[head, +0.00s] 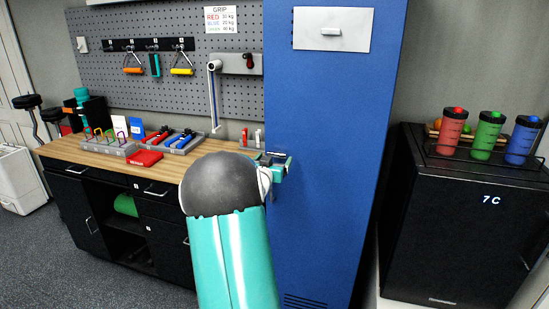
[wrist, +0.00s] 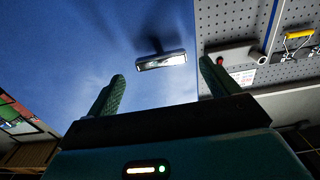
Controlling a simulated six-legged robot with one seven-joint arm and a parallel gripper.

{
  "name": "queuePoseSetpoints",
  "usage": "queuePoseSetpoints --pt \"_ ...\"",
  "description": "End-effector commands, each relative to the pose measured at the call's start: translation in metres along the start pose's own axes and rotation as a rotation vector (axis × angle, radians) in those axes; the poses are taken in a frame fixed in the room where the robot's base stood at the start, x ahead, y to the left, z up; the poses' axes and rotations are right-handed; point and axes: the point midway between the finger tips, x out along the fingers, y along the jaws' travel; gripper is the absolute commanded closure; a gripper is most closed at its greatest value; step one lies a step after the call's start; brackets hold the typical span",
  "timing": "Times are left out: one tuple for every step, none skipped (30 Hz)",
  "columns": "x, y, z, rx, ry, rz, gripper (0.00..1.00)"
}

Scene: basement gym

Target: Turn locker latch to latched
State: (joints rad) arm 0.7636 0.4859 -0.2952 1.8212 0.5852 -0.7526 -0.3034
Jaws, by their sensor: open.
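The blue locker (head: 330,140) stands right of the workbench, its door facing me. In the wrist view, the locker door (wrist: 90,45) fills the left and middle. The latch (wrist: 162,60), a short shiny metal bar, sticks out from the door and lies nearly level in that picture. My gripper (wrist: 162,74) is open and empty, its two green fingers on either side of the latch in the picture; I see no contact. In the head view my gripper (head: 280,164) is at the locker's left edge, partly hidden by my arm, and the latch cannot be made out there.
The wooden workbench (head: 70,151) with trays and hand grips is left of the locker. A pegboard (head: 125,85) with hanging grips and a metal crank arm (head: 213,90) is behind it. A black cabinet (head: 455,225) with three coloured shakers stands right.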

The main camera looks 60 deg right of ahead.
Motion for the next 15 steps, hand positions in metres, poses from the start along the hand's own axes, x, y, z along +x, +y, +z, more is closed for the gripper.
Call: queuePoseSetpoints --pt "0.008 -0.001 0.001 0.0 -0.001 0.0 0.13" --pt "0.012 -0.002 0.001 0.0 0.0 -0.001 0.13" --pt "0.017 -0.002 0.0 0.0 0.0 -0.001 0.13" --pt "0.019 -0.002 0.0 0.0 0.001 -0.001 0.13" --pt "0.022 -0.002 0.0 0.0 0.0 -0.001 0.13" --pt "0.024 -0.003 0.001 0.0 -0.001 -0.001 0.13" --pt "0.025 -0.004 0.0 0.0 -0.001 -0.002 0.13" --pt "0.026 -0.004 0.0 0.0 -0.001 -0.003 0.13" --pt "0.026 -0.004 0.0 0.0 -0.001 -0.003 0.13" --pt "0.027 -0.004 0.0 0.0 -0.001 -0.003 0.13" --pt "0.027 -0.004 0.0 0.0 -0.001 -0.003 0.13" --pt "0.026 -0.004 0.0 0.0 -0.001 -0.003 0.13" --pt "0.026 -0.004 0.0 0.0 -0.001 -0.003 0.13" --pt "0.026 -0.004 0.0 0.0 -0.001 -0.003 0.13" --pt "0.026 -0.004 0.0 0.0 -0.001 -0.003 0.13"
